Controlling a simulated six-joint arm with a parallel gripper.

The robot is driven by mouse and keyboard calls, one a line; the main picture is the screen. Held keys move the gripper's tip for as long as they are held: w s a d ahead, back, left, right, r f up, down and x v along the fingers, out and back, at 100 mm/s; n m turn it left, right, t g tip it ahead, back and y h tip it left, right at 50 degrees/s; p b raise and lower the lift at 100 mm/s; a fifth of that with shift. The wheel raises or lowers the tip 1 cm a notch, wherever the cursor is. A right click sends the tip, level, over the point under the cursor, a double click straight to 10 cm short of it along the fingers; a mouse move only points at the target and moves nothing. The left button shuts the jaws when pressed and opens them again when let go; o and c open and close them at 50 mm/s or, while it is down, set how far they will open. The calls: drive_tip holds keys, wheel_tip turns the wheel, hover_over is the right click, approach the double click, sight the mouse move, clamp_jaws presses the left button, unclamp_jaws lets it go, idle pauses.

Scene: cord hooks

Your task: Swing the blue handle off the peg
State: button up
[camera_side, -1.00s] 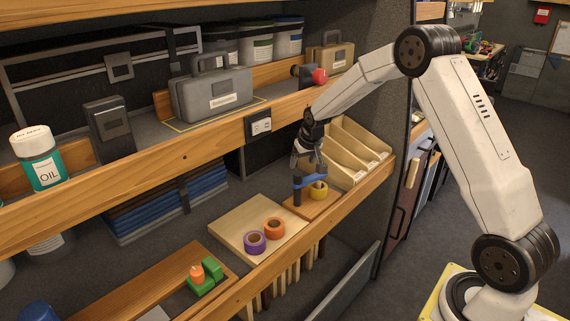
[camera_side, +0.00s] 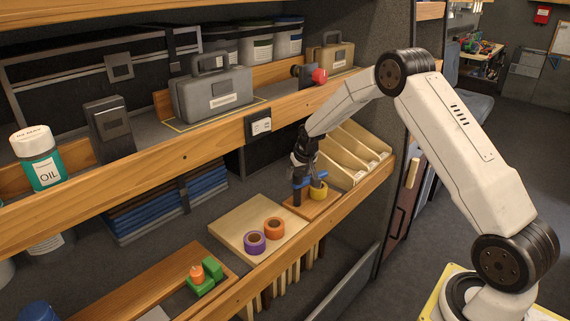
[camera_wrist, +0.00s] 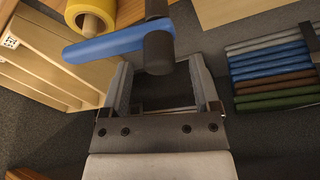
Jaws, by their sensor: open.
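In the side view, the blue post (camera_side: 297,192) stands left of the yellow roll (camera_side: 318,191), and my gripper largely hides the bar.
A pale board (camera_side: 245,220) with purple (camera_side: 254,242) and orange (camera_side: 273,228) rolls lies left. A divided wooden bin (camera_side: 352,155) stands close behind on the right. The upper shelf edge (camera_side: 200,146) overhangs. Folded blue and dark stacks (camera_wrist: 268,75) lie to the wrist view's right.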

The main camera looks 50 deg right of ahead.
drive_tip(key=shift+x, duration=0.85)
clamp_jaws()
idle(1.0)
